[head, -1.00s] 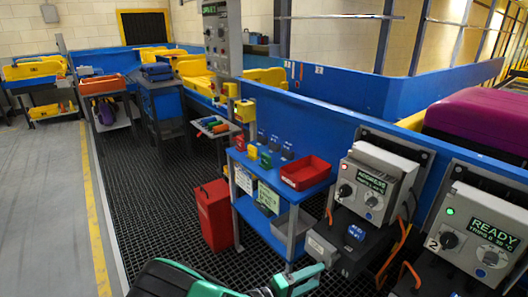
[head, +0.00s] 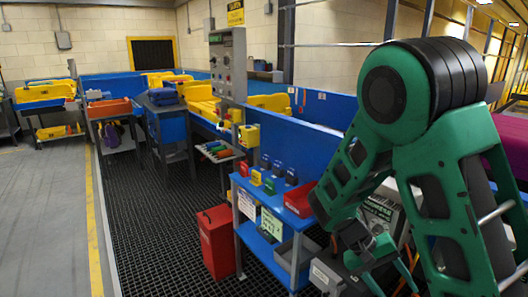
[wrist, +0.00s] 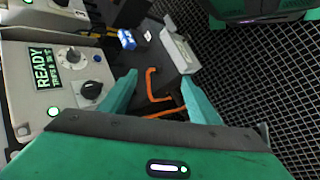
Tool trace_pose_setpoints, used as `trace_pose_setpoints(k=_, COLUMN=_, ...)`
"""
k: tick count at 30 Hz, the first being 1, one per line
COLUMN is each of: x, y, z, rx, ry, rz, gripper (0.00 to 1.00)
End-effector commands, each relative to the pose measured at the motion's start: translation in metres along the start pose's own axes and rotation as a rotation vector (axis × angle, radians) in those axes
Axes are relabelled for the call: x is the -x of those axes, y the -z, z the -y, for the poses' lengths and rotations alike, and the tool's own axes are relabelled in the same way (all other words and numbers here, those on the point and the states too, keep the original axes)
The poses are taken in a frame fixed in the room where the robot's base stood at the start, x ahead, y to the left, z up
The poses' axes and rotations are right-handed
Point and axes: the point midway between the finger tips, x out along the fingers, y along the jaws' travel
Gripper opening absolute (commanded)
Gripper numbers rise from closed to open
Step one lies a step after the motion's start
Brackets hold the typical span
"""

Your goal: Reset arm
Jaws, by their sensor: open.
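My green arm is raised and bent at the right of the head view. Its elbow joint stands high, and the forearm slopes down to the left. My gripper (head: 392,279) is low in front of the control boxes, partly cut off by the bottom edge. In the wrist view my gripper (wrist: 160,98) shows two green fingers set well apart with nothing held between them. Past the fingers are an orange handle (wrist: 151,84) and a grey control box reading READY (wrist: 25,95). The fingers look apart from both, though the exact distance cannot be told.
A blue shelf stand (head: 262,217) with small coloured blocks and a red tray (head: 299,200) stands left of my arm. A red bin (head: 217,243) is on the dark grating. A blue conveyor wall runs behind. The grating at left centre is clear.

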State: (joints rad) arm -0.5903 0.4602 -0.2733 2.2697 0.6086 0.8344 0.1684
Motion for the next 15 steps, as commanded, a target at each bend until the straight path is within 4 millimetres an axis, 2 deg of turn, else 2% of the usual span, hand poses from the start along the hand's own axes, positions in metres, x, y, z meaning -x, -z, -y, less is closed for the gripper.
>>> trace_pose_setpoints(k=3, x=0.001, y=-0.013, z=-0.029, rx=-0.038, ry=0.101, rz=0.04, gripper=0.56)
trace_pose_setpoints(k=15, x=0.002, y=-0.074, z=-0.107, rx=-0.15, ry=0.405, rz=0.096, gripper=0.56)
